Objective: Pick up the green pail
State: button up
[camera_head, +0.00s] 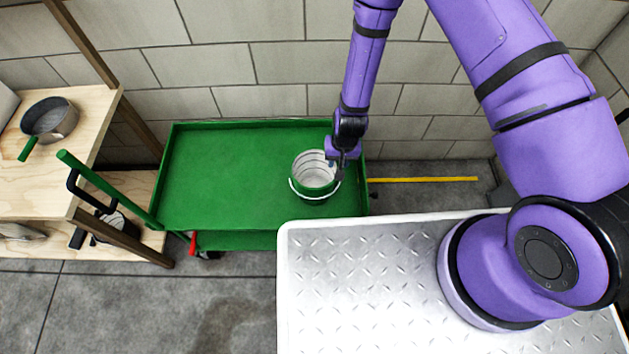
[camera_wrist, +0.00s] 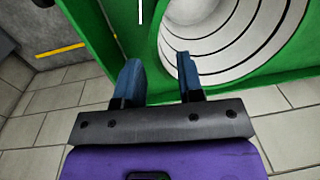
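The green pail (camera_head: 314,193) stands upright on the green cart, near its right end. It has a white inside and a thin wire handle hanging around its front. My gripper (camera_head: 333,162) is at the pail's back right rim, pointing down. In the wrist view, my gripper (camera_wrist: 158,72) has its two blue fingers apart with nothing clamped. The pail's ribbed white inside (camera_wrist: 235,45) fills the upper right there. The right finger overlaps the pail's opening and the left finger is outside it. I cannot tell whether either finger touches the rim.
The green cart (camera_head: 215,185) has a low raised rim and is otherwise bare. A block wall is close behind it. A wooden shelf (camera_head: 40,155) with a pan (camera_head: 50,120) stands at the left. A metal-plate surface (camera_head: 375,280) is in front at the right.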

jog(key=shift+s+a+f, duration=0.1)
jog(key=shift+a+f, duration=0.05)
jog(key=shift+f, duration=0.75)
jog(key=shift+s+a+f, duration=0.1)
jog(key=shift+a+f, duration=0.1)
jog(key=shift+f, duration=0.7)
jog(key=shift+a+f, duration=0.15)
jog(key=shift+f, duration=0.75)
grip_shut()
